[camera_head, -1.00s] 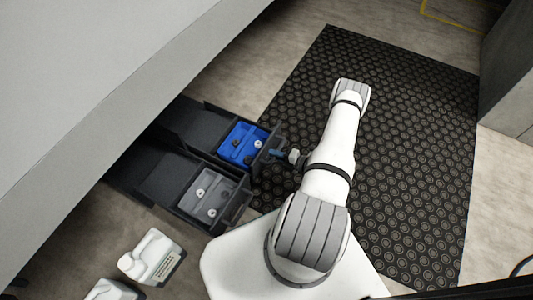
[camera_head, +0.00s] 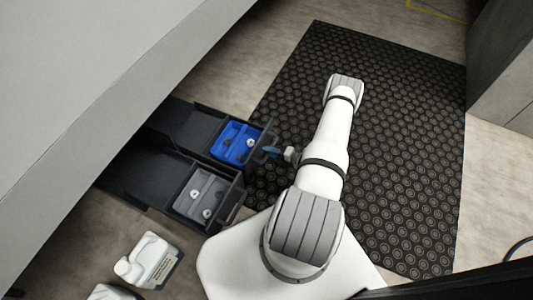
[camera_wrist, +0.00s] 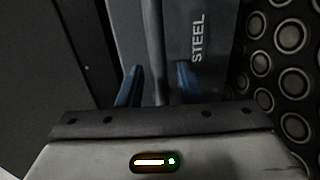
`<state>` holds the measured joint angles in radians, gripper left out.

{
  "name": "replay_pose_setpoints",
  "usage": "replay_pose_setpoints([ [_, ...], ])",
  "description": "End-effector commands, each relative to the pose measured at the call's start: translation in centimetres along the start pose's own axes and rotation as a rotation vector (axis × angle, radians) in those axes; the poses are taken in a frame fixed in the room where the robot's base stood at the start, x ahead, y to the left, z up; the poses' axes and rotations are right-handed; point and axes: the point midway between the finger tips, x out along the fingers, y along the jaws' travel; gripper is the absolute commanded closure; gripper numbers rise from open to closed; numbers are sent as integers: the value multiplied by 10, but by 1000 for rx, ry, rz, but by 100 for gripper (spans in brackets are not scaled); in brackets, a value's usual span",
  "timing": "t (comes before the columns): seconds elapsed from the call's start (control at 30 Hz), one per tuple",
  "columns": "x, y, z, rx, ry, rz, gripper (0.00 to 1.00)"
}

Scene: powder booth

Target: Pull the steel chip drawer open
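The steel chip drawer, its dark front (camera_wrist: 205,25) lettered "STEEL" in the wrist view, stands pulled out from under the large grey housing. In the head view it is the farther drawer (camera_head: 262,143), with a blue tray (camera_head: 235,143) inside. My gripper (camera_head: 272,151) is at its front. In the wrist view my two blue fingers (camera_wrist: 159,72) stand on either side of the upright bar handle (camera_wrist: 156,45), with a visible gap on both sides. The fingers look open, around the handle rather than clamped on it.
A second drawer (camera_head: 235,203) with a grey tray (camera_head: 200,194) stands pulled out beside it. A white bottle (camera_head: 150,260) is on the floor at lower left. The black studded mat (camera_head: 400,150) is clear around my arm.

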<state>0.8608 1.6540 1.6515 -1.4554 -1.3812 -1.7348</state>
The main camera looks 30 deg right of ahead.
Motion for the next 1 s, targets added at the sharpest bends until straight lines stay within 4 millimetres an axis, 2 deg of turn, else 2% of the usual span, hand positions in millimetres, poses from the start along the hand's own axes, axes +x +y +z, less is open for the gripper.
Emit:
replay_pose_setpoints([
  [0.2,-38,2,0,2,-5,0,67],
  [0.4,-62,1,0,1,-3,0,67],
  [0.57,-69,0,-1,1,1,0,67],
  [1.0,-69,0,-2,1,1,0,67],
])
